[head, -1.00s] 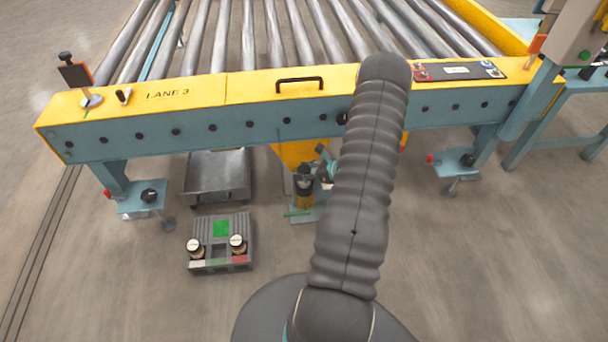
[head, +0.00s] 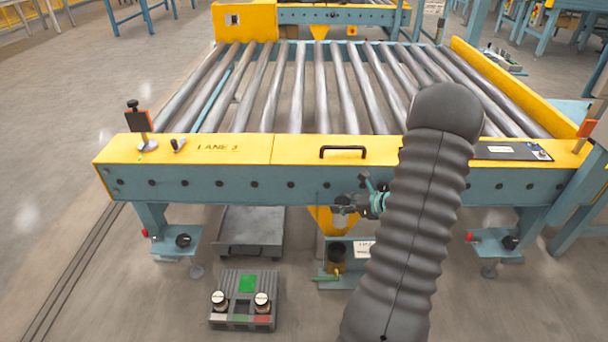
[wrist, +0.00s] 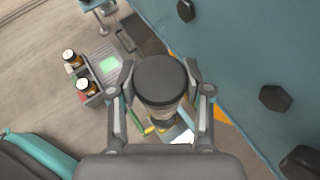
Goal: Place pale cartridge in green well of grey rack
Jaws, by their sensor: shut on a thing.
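My gripper (head: 352,204) is shut on a cartridge (wrist: 163,82) and holds it in front of the blue conveyor beam. In the wrist view the cartridge shows a dark round cap and a paler, amber-tinted body below; its lower end is hard to make out. The grey rack (head: 243,313) stands on the floor, lower left of my gripper. It has a green square (head: 247,284) on top and pale, green and red marks along its front. Two white-capped cartridges stand in it, left (head: 219,301) and right (head: 262,302), with a dark gap between them.
The roller conveyor's yellow-topped beam (head: 240,148) is close behind my gripper. A yellow and dark holder (head: 337,254) stands on a blue stand below it. A grey metal tray (head: 250,228) lies behind the rack. Floor left of the rack is clear.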

